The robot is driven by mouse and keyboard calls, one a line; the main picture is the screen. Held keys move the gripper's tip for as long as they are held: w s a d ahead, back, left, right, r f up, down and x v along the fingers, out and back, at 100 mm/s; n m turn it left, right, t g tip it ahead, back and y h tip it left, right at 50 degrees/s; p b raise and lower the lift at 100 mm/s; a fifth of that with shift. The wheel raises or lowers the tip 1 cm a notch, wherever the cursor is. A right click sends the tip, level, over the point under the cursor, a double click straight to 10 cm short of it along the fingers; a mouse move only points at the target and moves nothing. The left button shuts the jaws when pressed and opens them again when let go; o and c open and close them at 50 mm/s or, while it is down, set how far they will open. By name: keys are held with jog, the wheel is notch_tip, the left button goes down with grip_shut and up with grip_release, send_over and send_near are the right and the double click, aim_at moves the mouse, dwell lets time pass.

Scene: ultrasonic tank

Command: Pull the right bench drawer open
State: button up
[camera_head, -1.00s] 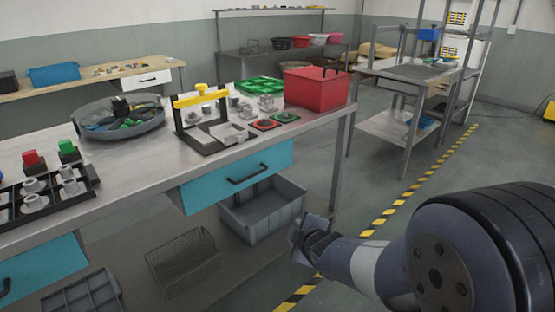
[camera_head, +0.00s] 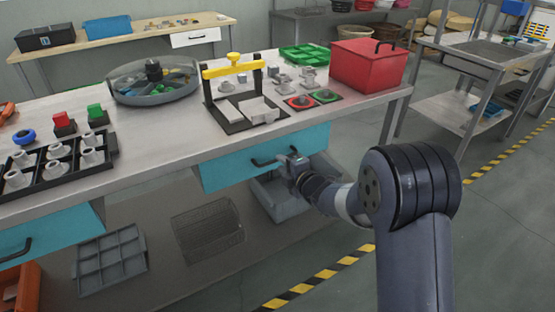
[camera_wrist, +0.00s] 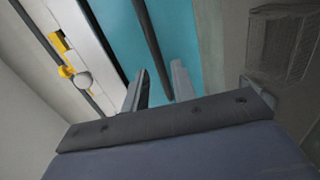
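The right bench drawer (camera_head: 228,172) has a teal front under the metal bench top, and it looks closed. Its dark bar handle (camera_head: 264,162) is partly hidden behind my gripper (camera_head: 288,163), which is at the handle's right part. In the wrist view, my gripper (camera_wrist: 160,78) has its two fingers apart. The handle (camera_wrist: 150,38) runs as a dark bar between them, with a gap visible on each side. The teal drawer front (camera_wrist: 118,35) lies behind the bar.
A grey bin (camera_head: 276,200) stands under the drawer, below my gripper. A wire basket (camera_head: 208,232) is on the lower shelf. The bench top holds a red box (camera_head: 368,66) and a yellow-handled fixture (camera_head: 233,68). The floor right of the bench is clear.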

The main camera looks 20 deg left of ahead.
aim_at(277, 161)
jog(key=shift+x, duration=2.15)
jog(key=shift+c, duration=0.5)
grip_shut()
